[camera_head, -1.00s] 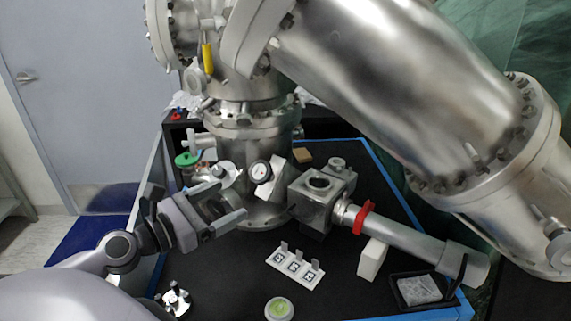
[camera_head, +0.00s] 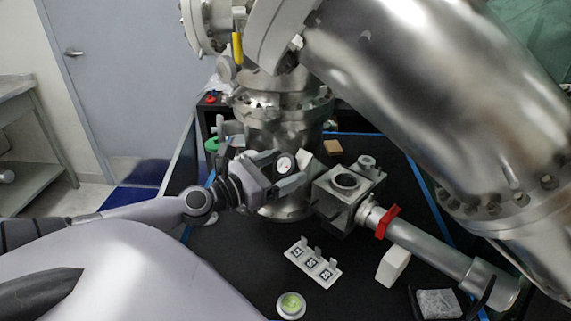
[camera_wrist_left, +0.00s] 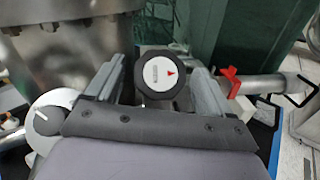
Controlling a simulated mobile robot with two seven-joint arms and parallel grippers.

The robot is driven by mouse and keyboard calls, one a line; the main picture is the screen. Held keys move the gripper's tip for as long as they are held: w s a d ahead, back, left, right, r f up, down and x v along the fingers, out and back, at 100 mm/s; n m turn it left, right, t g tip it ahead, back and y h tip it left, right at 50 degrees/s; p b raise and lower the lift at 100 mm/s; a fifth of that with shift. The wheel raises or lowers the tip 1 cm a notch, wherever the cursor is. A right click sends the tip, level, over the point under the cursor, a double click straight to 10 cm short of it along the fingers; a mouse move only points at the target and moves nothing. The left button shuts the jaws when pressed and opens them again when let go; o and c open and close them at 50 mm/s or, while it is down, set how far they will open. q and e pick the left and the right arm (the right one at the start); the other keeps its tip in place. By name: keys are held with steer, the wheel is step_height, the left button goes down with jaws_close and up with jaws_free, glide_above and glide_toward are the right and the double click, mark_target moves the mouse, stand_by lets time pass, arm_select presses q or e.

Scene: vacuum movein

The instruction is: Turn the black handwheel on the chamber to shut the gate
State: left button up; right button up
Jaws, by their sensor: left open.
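The black handwheel (camera_head: 285,163) has a white face and sits on the chamber's lower part in the head view. The steel chamber (camera_head: 270,125) rises behind. My right gripper is not in view.
A metal cube fitting (camera_head: 340,205) with a tube and a red clamp (camera_head: 388,221) stands just right of the wheel. A large steel cylinder (camera_head: 420,90) hangs above right. A white labelled holder (camera_head: 312,262) and a round green-topped dish (camera_head: 291,305) lie on the black table.

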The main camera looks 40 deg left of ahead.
arm_select(q)
steer(key=shift+w, duration=0.6)
steer(key=c, duration=1)
steer(key=shift+o, duration=0.2)
